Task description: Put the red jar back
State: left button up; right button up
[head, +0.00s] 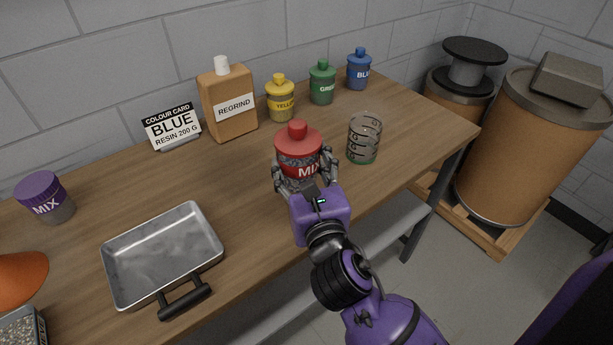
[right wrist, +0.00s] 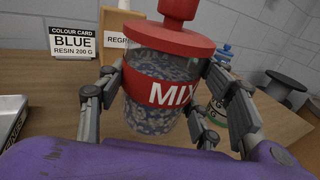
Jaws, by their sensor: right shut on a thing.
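The red jar (head: 298,148) has a red lid with a knob and a red band marked MIX. The jar looks upright, over the front middle of the wooden table (head: 240,205). The gripper hides its base in the head view, so I cannot tell whether it touches the table. My left gripper is not in view.
A clear glass (head: 363,140) stands close right of the jar. Behind are a REGRIND bottle (head: 228,100), yellow (head: 281,98), green (head: 322,83) and blue (head: 359,70) jars and a BLUE card (head: 171,126). A metal tray (head: 163,252) and purple-lidded jar (head: 45,197) are left.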

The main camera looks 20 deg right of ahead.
jog(key=w+f, duration=0.1)
jog(key=w+d+f, duration=0.1)
jog(key=w+f, duration=0.1)
jog(key=w+d+f+b, duration=0.1)
jog(key=f, duration=0.1)
jog(key=shift+w+d+f, duration=0.1)
jog(key=shift+w+d, duration=0.1)
jog(key=shift+w, duration=0.1)
jog(key=f, duration=0.2)
jog(key=w+f+b, duration=0.1)
jog(key=shift+w+d+f, duration=0.1)
jog(key=shift+d+f, duration=0.2)
jog(key=shift+d, duration=0.05)
jog(key=shift+f, duration=0.4)
jog(key=shift+a+r, duration=0.1)
jog(key=shift+f, duration=0.2)
jog(key=o, duration=1.6)
jog(key=shift+c, duration=0.2)
